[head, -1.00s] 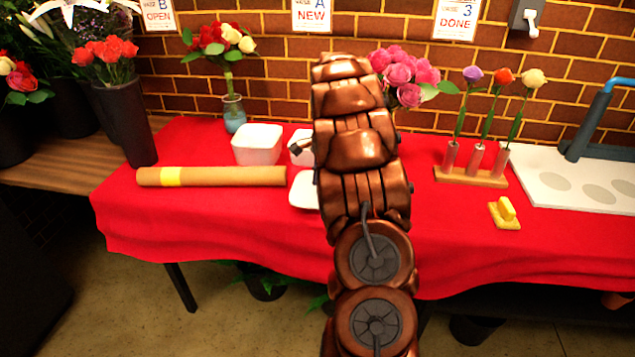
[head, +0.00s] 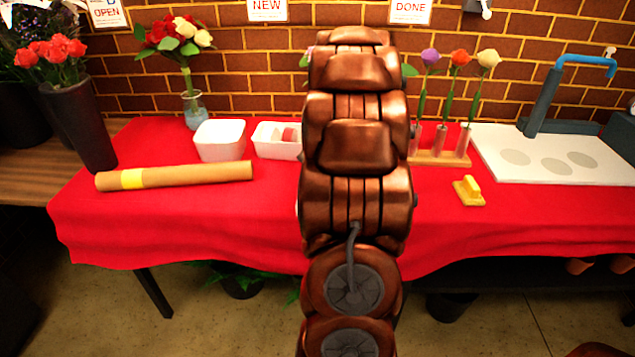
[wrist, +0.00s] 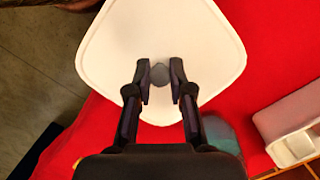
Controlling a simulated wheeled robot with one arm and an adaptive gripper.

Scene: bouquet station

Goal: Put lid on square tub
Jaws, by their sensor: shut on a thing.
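A white lid (wrist: 110,45) with rounded corners and a grey knob (wrist: 160,74) fills the upper middle of the wrist view. My gripper (wrist: 160,70) is shut on the knob, one finger on each side. In the head view my arm hides the gripper and nearly all of the lid. An open white squarish tub (head: 220,142) stands on the table left of my arm. A second white tub (head: 272,150) stands just right of it, with pinkish and pale contents, its right end hidden by my arm.
A cardboard tube (head: 200,174) lies in front of the squarish tub. A vase of roses (head: 194,110) stands behind it. Right of my arm are a flower rack (head: 440,158), a yellow block (head: 468,191) and a white board (head: 560,172). The red tabletop (head: 240,220) is clear in front.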

